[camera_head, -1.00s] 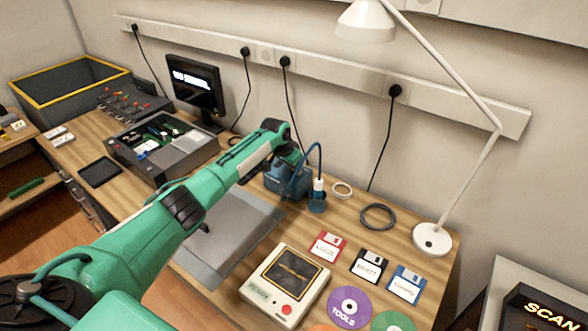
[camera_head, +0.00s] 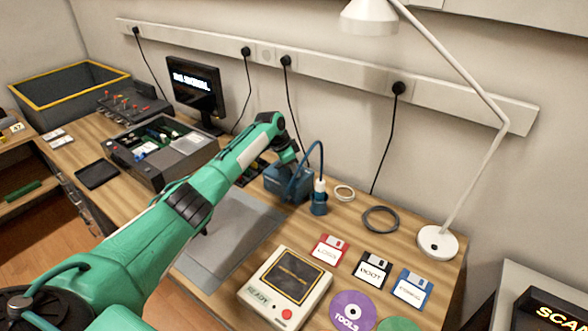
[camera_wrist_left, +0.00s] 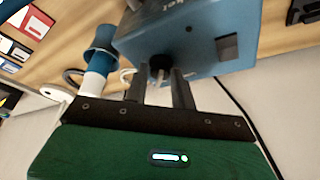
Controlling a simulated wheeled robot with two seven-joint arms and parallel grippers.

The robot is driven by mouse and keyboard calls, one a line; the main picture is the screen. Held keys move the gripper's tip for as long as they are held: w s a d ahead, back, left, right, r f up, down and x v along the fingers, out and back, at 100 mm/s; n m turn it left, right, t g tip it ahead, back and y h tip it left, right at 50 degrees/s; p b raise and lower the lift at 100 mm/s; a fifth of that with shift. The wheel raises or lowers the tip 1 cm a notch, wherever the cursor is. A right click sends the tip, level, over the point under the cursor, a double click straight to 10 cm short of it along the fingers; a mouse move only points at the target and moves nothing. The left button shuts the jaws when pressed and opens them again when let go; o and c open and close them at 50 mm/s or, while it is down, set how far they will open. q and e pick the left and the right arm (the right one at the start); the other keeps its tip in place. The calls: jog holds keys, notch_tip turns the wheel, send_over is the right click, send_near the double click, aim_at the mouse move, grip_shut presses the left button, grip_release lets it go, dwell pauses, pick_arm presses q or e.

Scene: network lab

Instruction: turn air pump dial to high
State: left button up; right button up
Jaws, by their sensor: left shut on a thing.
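The air pump is a blue box (camera_head: 283,182) on the wooden bench, with a blue hose looping to a blue-and-white fitting (camera_head: 319,197) beside it. In the left wrist view the pump's face (camera_wrist_left: 200,38) fills the upper middle. A small dark grey dial (camera_wrist_left: 159,65) sticks out of that face. My left gripper (camera_wrist_left: 160,80) has its two fingers on either side of the dial and is shut on it. In the head view my left arm hides the dial and the fingertips. The dial's setting cannot be read. My right gripper is in neither view.
A beige device with a dark screen (camera_head: 290,278), several floppy disks (camera_head: 372,270) and discs lie at the front right. An open metal case (camera_head: 165,150) and a monitor (camera_head: 196,88) stand left.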

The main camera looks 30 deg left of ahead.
pick_arm(q)
jog(key=o, duration=1)
